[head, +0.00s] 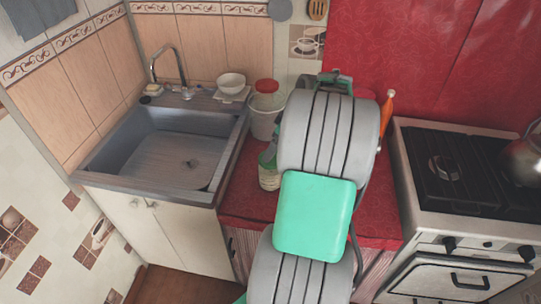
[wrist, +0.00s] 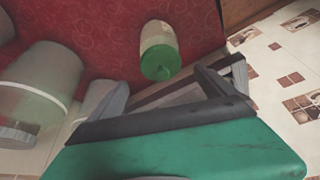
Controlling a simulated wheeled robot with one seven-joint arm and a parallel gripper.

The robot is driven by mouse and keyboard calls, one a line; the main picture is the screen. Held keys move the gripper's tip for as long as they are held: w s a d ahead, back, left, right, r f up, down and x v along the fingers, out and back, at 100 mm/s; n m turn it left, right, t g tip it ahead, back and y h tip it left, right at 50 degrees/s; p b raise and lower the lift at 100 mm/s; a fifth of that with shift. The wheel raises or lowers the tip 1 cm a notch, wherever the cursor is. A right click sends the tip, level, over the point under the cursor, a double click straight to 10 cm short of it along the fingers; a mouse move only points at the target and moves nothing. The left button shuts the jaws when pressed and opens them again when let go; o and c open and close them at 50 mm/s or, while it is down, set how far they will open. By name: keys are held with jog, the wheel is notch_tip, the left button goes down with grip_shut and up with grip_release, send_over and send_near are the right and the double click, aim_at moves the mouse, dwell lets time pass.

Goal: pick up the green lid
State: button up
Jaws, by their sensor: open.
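The green lid (wrist: 160,64) sits on a pale jar (wrist: 155,32) in the wrist view. In the head view the jar (head: 268,179) stands on the red counter, with the lid (head: 266,160) partly hidden by my arm. My gripper (wrist: 160,82) is open, its two dark-grey fingers spread either side of the lid in the picture. I see no contact between fingers and lid. In the head view my arm hides most of the gripper.
A white bucket with a red lid (head: 265,113) stands behind the jar; a bucket (wrist: 38,85) shows left in the wrist view. The sink (head: 165,150) is left, the stove (head: 465,175) right. An orange-handled utensil (head: 386,112) stands behind my arm.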

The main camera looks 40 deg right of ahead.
jog(key=p+x, duration=0.1)
jog(key=x, duration=0.4)
jog(key=shift+s+a+f, duration=0.1)
jog(key=shift+f, duration=0.25)
jog(key=c, duration=1.4)
